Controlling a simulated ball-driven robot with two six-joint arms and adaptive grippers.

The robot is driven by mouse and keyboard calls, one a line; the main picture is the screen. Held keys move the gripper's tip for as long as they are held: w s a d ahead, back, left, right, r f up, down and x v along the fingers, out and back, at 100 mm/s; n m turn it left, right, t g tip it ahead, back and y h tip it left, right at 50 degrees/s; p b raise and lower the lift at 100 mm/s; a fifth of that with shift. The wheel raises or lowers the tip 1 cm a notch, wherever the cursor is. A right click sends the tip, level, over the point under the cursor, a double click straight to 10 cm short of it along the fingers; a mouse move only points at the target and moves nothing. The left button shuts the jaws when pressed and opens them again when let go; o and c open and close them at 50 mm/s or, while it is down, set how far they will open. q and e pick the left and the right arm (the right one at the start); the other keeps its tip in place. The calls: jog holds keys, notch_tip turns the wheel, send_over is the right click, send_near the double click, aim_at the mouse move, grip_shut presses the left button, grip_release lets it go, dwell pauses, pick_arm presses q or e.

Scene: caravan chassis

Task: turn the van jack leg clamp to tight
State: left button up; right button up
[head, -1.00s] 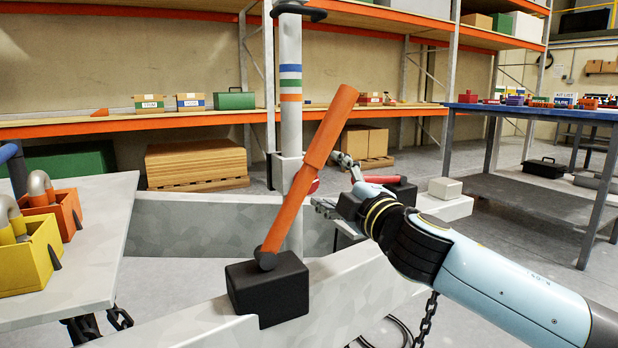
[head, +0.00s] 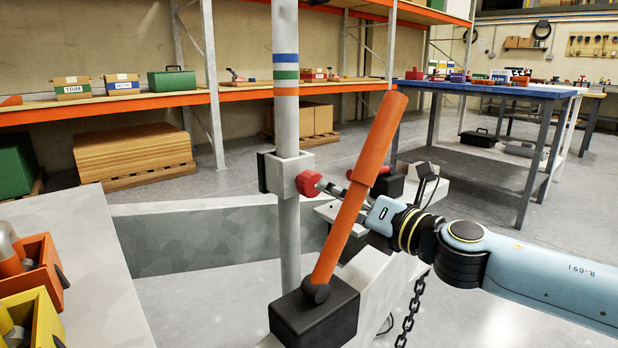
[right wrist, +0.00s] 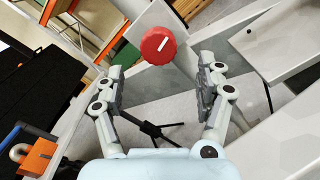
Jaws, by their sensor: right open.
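The clamp knob (head: 308,183) is red and sits on the right side of the pale clamp block (head: 284,172) around the jack leg (head: 287,120), a grey post with coloured bands. In the right wrist view the knob (right wrist: 158,46) faces me and shows a white line, tilted from lower left to upper right. My right gripper (head: 328,188) is just right of the knob in the head view, partly hidden behind the orange lever. In the right wrist view my right gripper's fingers (right wrist: 160,82) are spread apart, with the knob ahead between them and not touched. My left gripper is not in view.
An orange lever (head: 360,190) on a black block (head: 314,312) stands in front of my right gripper. A pale bench (head: 85,265) with orange and yellow boxes is at the left. A blue-edged table (head: 490,87) stands at the back right. A chain (head: 410,312) hangs below my right arm.

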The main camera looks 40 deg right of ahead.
aim_at(315, 184)
jog(key=w+p, duration=0.1)
jog(key=w+r+p, duration=0.1)
jog(key=w, duration=0.1)
jog(key=shift+w+a+r, duration=0.1)
jog(key=shift+a, duration=0.05)
jog(key=w, duration=0.1)
jog(key=w+p, duration=0.1)
jog(key=w, duration=0.2)
jog(key=shift+w+a+f+p, duration=0.15)
jog(key=shift+f+p, duration=0.25)
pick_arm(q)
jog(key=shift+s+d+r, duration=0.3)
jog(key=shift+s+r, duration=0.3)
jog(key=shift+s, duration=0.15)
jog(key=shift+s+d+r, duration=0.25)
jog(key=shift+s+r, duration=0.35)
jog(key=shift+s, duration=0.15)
pick_arm(e)
jog(key=shift+w+a+f, duration=0.1)
jog(key=shift+w+f, duration=0.05)
jog(key=shift+w, duration=0.5)
